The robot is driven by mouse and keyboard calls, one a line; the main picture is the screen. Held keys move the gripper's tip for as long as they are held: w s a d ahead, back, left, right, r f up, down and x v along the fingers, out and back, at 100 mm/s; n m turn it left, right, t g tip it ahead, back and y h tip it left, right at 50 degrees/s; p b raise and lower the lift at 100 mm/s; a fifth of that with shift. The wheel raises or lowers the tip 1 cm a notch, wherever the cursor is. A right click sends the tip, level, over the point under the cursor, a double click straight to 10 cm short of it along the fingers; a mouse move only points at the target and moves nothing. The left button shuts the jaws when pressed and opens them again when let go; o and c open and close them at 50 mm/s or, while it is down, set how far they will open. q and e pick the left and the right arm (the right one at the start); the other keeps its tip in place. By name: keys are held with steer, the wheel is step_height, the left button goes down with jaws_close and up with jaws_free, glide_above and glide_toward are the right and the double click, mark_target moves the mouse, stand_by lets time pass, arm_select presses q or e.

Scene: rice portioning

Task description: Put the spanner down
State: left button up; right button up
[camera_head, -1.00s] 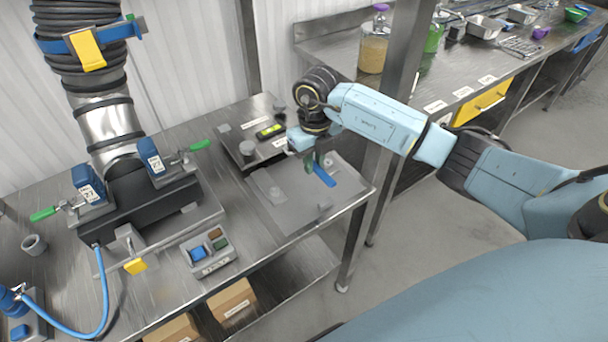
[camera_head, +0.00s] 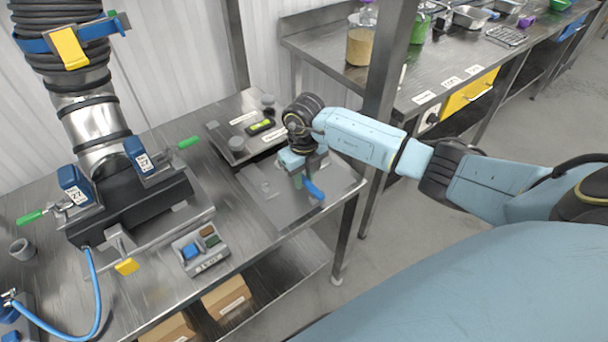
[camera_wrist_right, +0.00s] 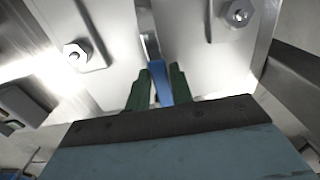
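The blue spanner (camera_head: 314,190) is in my right gripper (camera_head: 299,178), over the grey plate (camera_head: 263,205) at the right end of the steel table. In the right wrist view the spanner (camera_wrist_right: 165,88) shows as a blue strip between the two green fingers of the gripper (camera_wrist_right: 160,72), which look shut on it. The spanner is low over the plate; I cannot tell whether it touches. My left gripper is not in view.
A small button box (camera_head: 199,250) and a large clamped duct fitting (camera_head: 130,205) stand to the left. A metal post (camera_head: 385,90) rises close behind my right arm.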

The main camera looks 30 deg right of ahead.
mark_target(304, 179)
steer(key=shift+o, duration=1.4)
steer(key=shift+r, duration=0.4)
step_height(304, 179, up, 12)
steer(key=shift+f, duration=0.2)
